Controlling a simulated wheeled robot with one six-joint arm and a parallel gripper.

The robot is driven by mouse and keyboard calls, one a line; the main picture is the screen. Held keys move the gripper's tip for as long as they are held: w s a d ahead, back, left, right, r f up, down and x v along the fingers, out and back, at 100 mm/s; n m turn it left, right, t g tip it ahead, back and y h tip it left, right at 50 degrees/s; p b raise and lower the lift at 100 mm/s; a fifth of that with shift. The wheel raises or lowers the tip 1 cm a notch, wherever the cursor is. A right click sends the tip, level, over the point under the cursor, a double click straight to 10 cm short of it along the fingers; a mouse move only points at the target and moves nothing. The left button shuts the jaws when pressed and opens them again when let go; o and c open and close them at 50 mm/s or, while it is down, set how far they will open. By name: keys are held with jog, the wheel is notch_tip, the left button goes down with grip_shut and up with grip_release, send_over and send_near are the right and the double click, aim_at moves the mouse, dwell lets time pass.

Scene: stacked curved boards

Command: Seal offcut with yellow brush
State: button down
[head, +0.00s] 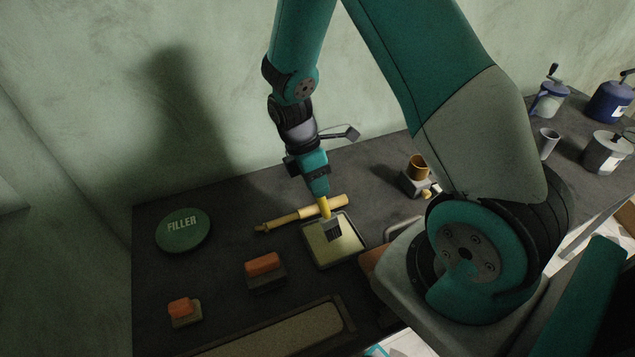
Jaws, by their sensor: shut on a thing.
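My gripper (321,194) points down and is shut on the yellow brush (325,207). The brush's dark, flat bristles hang over a shallow square tray (357,255) with a pale yellow-green inside. I cannot tell whether the bristles touch it. A long, pale, speckled board (270,338) lies in a dark frame at the front edge of the view, partly cut off. I cannot tell for sure whether this is the offcut.
A wooden-handled tool (290,219) lies just behind the tray. Two orange-topped blocks (263,264) (182,308) and a green FILLER lid (183,230) are to the left. Pots and cans (606,152) fill the far right.

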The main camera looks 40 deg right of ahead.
jog(key=shift+f, duration=0.35)
dwell(1.3)
jog(key=shift+r, duration=0.1)
notch_tip(320, 180, up, 7)
jog(key=p, duration=0.6)
dwell(0.5)
